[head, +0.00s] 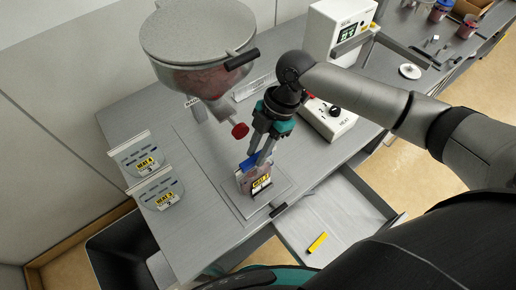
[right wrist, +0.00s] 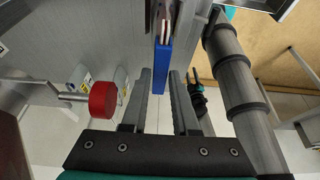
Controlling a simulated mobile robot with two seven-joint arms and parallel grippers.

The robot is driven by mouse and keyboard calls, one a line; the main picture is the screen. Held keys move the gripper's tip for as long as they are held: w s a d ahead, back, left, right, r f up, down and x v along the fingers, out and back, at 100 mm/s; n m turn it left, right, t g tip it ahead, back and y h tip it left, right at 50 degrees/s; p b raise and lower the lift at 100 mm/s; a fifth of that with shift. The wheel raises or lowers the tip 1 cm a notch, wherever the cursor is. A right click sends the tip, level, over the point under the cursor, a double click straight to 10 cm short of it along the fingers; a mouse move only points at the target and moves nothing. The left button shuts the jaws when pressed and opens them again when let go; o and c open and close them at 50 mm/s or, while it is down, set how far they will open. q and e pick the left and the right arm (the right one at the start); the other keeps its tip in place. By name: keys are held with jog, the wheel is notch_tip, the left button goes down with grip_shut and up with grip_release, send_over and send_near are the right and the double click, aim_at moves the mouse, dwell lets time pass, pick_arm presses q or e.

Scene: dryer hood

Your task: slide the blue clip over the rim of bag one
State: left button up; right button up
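The blue clip (head: 248,162) sits at the top edge of a small bag (head: 257,182) with a yellow and black label. In the right wrist view the clip (right wrist: 161,66) stands upright in the picture, with the bag's thin edge (right wrist: 168,20) at its upper end. Whether the clip is fully over the rim I cannot tell. My right gripper (head: 261,157) is just above the bag, its fingers on either side of the clip. In the right wrist view (right wrist: 161,75) narrow gaps show between fingers and clip. My left gripper is not in view.
A grey hopper (head: 200,45) with a red knob (head: 240,131) stands behind the bag. A white heat-control box (head: 328,118) is to the right. Two labelled plates (head: 150,175) lie left. An open drawer (head: 345,215) holding a yellow item (head: 317,243) is in front.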

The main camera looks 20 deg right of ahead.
jog(key=o, duration=0.4)
jog(key=b+v, duration=0.1)
jog(key=v, duration=1.4)
jog(key=shift+r, duration=0.15)
